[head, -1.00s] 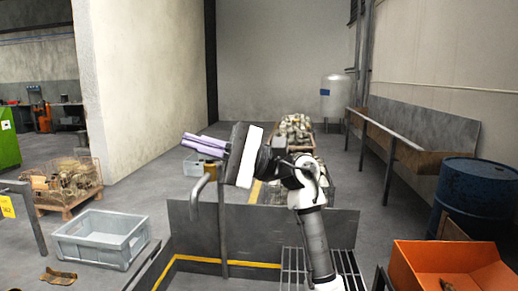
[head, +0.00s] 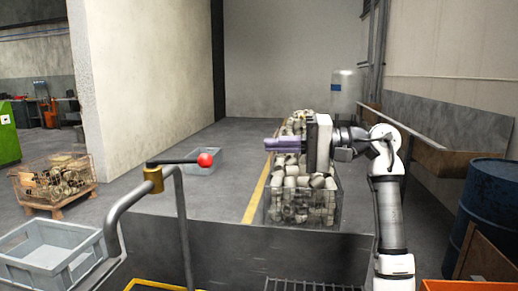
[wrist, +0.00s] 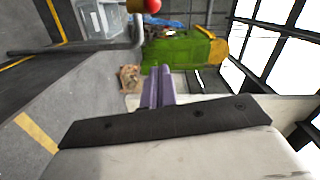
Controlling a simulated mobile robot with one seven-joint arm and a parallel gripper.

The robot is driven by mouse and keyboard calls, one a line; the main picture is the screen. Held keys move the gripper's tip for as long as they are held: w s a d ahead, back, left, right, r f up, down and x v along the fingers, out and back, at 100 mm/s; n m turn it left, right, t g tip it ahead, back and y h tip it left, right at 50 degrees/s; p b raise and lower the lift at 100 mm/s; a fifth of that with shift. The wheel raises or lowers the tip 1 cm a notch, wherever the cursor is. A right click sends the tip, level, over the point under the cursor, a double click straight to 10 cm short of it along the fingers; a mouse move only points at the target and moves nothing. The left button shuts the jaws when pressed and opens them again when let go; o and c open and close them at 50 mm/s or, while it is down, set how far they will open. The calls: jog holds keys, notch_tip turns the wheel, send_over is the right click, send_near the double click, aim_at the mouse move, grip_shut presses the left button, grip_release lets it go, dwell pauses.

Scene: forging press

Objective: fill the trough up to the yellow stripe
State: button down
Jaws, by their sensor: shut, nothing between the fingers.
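The trough's dark wall (head: 270,250) stands at the bottom of the head view, with a piece of the yellow stripe (head: 160,284) at the lower edge. Its inside is cut off, so the water level cannot be seen. A bent grey pipe (head: 112,225) carries a brass valve (head: 153,180). The valve's black lever (head: 180,161) points right, roughly level, ending in a red ball (head: 206,160). My gripper (head: 272,145) is shut and empty, right of the ball and apart from it, its purple fingers pointing left. The wrist view shows the ball (wrist: 152,6) at the top edge.
A wire crate of pale parts (head: 300,200) stands behind the trough. A grey bin (head: 50,255) is at the lower left and a basket of parts (head: 55,180) beyond it. A blue drum (head: 490,205) stands at the right. Floor behind the valve is mostly clear.

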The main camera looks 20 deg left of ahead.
jog(key=s+a+f+p, duration=0.1)
jog(key=s+a+p, duration=0.2)
jog(key=s+a, duration=0.4)
jog(key=shift+a+p, duration=0.4)
jog(key=shift+a, duration=0.35)
jog(key=shift+w+d+f, duration=0.1)
jog(key=shift+f, duration=0.05)
